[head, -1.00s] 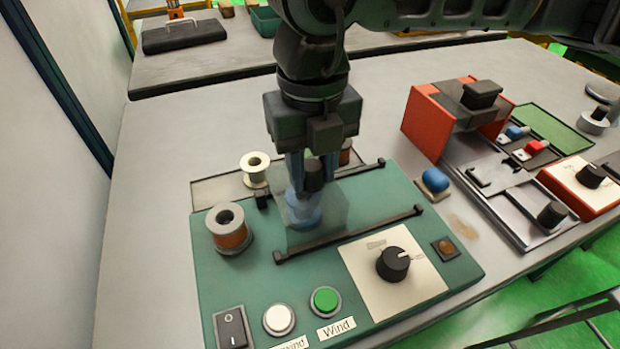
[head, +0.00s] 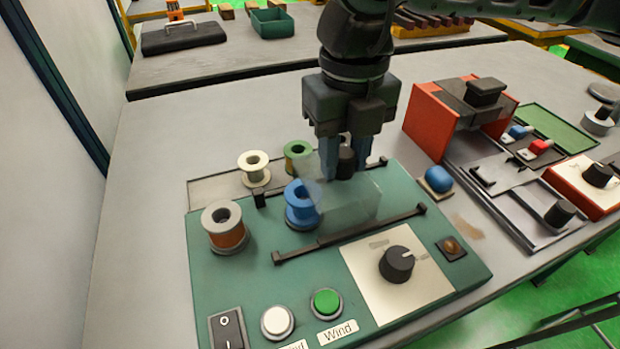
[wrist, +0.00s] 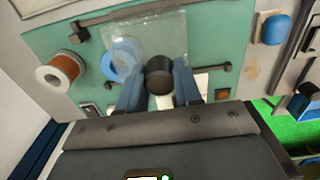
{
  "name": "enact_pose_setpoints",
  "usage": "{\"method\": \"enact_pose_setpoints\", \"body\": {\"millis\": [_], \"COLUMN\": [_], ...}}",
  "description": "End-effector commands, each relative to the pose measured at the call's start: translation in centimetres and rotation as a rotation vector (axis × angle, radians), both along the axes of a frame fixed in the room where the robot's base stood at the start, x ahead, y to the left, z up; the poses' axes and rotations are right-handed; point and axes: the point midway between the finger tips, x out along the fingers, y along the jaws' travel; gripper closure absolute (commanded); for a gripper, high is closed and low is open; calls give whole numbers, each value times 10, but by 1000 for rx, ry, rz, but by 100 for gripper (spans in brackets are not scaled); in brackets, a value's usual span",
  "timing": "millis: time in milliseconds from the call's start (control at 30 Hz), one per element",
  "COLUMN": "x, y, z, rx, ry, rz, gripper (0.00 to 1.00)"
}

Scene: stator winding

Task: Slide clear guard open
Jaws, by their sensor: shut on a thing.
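The clear guard (head: 352,205) is a see-through panel between two black rails on the green winding machine (head: 225,275). It has a dark round knob (head: 346,163). My gripper (head: 345,172) is shut on that knob; the wrist view shows the knob (wrist: 159,76) between the blue fingers. The guard stands toward the right part of the rails. A blue spool (head: 300,205) sits on the machine at the guard's left edge, mostly uncovered in the head view. In the wrist view the guard (wrist: 150,35) still overlaps part of the blue spool (wrist: 122,58).
A copper-wound spool (head: 225,228) stands left of the rails. White (head: 254,168) and green (head: 297,155) spools stand behind. The dial (head: 397,264), white button (head: 278,321) and green button (head: 325,303) are in front. A red fixture (head: 430,120) is at right.

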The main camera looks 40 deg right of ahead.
Motion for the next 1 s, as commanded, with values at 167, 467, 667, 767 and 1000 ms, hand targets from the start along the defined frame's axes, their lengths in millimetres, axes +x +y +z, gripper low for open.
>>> {"method": "enact_pose_setpoints", "body": {"millis": [167,467,667,767,1000], "x": [-3,-6,-9,-11,-14], "y": [-8,-21,-30,-34,-44], "z": [-1,-1,-1,-1,-1], "rx": [-1,-1,0,-1,-1], "ry": [-1,-1,-1,-1,-1], "rz": [-1,-2,-3,-2,-1], "gripper": [83,83,83,83,83]}}
